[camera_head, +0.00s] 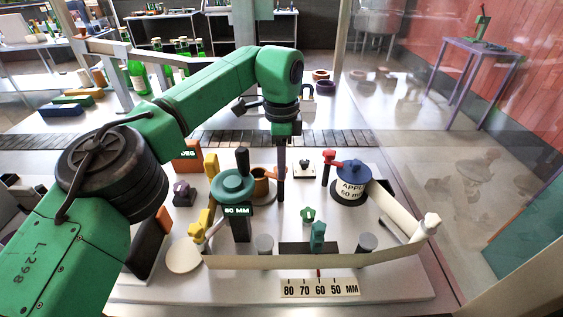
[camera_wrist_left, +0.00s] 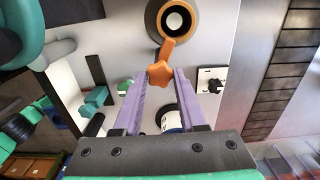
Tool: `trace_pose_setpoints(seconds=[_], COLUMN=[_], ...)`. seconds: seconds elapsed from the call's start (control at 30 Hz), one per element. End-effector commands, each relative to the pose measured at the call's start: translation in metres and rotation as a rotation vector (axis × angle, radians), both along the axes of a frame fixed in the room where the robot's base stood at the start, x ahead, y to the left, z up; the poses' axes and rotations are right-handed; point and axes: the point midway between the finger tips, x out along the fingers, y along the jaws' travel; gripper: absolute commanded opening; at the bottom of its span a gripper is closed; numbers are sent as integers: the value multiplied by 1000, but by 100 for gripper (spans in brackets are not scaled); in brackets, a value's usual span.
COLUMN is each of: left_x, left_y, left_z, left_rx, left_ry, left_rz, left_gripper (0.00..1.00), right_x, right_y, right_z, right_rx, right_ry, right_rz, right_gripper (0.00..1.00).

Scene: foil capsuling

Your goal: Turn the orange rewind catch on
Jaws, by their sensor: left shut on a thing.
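The orange rewind catch (camera_head: 262,187) sits on the machine bed, just right of the teal reel. In the left wrist view it is an orange arm ending in a star-shaped knob (camera_wrist_left: 160,73), running from an orange ring on a dark round hub (camera_wrist_left: 153,22) with a pale core. My left gripper (camera_head: 281,196) reaches straight down beside it. In the left wrist view, the two lavender fingers of my left gripper (camera_wrist_left: 163,75) are shut on the star knob, one on each side. In the head view the fingers hide part of the catch. My right gripper is not in view.
The teal reel (camera_head: 233,186), labelled 60 MM, stands close left of the fingers. A blue reel (camera_head: 353,178) with a red lever (camera_head: 330,163) is to the right. A black knob plate (camera_head: 305,167) lies between. A cream strip (camera_head: 300,262) crosses the front above a millimetre scale (camera_head: 319,288).

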Motion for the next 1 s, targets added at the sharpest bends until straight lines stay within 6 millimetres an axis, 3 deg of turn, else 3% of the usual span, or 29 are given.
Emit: trace_pose_setpoints(seconds=[0.1,0.13,0.2,0.5,0.63,0.83,1.0], left_x=[1,1,1,0,1,0,0], left_y=[1,1,1,0,0,-1,0], left_z=[2,2,2,1,12,63,119], left_rx=[-1,-1,-1,-1,-1,-2,-1], left_ry=[-4,-4,-3,-1,-4,-6,-3], left_rz=[5,5,4,1,2,3,4], left_gripper=[0,52,71,71,71,71,71], right_x=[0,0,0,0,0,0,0], right_y=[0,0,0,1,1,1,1], right_z=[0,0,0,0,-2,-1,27], right_rx=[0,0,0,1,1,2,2], right_ry=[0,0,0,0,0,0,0], right_rz=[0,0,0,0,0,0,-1], right_gripper=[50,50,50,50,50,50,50])
